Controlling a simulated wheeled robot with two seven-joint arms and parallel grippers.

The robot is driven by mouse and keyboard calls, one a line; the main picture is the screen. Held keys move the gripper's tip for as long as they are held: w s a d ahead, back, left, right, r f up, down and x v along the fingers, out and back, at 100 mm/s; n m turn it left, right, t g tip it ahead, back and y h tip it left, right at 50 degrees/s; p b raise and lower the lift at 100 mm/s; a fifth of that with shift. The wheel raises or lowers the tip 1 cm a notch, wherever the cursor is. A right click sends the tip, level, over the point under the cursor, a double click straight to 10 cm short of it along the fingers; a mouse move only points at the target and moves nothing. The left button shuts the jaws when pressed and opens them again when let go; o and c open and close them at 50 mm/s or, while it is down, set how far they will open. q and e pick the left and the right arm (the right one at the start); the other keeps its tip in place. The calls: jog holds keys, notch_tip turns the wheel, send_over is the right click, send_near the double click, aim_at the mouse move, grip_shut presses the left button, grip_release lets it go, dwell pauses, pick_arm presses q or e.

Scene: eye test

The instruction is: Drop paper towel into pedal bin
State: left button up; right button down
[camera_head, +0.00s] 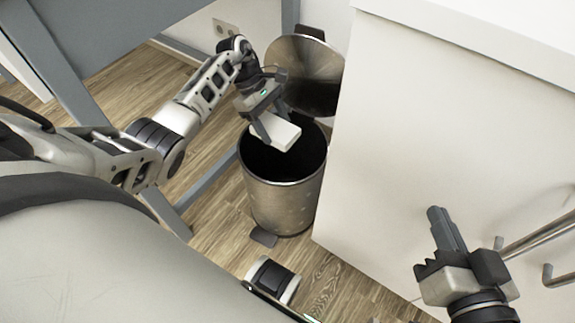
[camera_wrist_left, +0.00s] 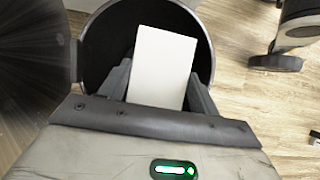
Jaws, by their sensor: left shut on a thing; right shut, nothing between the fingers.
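The pedal bin (camera_head: 288,203) is a round metal bin on the wood floor, with its lid (camera_head: 305,72) standing open at the back. A white block-shaped paper towel (camera_head: 283,133) is over the bin's open mouth. My left gripper (camera_head: 272,128) is shut on the paper towel. In the left wrist view, the paper towel (camera_wrist_left: 162,68) sits between the fingers, with the dark bin opening (camera_wrist_left: 112,38) behind it. How far it is above the rim is hard to tell. My right gripper (camera_head: 440,228) is shut and empty at the right, apart from the bin, in front of the white cabinet.
A white cabinet (camera_head: 435,110) with metal handles (camera_head: 540,236) stands close to the right of the bin. A grey table frame (camera_head: 210,178) runs along the left. The bin's pedal (camera_head: 263,237) is at its front base. Some wood floor (camera_head: 232,238) is open in front.

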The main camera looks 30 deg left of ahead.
jog(key=shift+r, duration=0.1)
pick_arm(q)
jog(key=o, duration=1.1)
jog(key=shift+a+r, duration=0.15)
jog(key=shift+r, duration=0.05)
jog(key=shift+p+v, duration=1.2)
jog(key=shift+v, duration=4.5)
pick_arm(e)
jog(key=shift+s+d+f+n+g+h, duration=0.1)
jog(key=shift+d+f+n+g+h, duration=0.25)
jog(key=shift+f+h, duration=0.2)
jog(key=shift+r, duration=0.1)
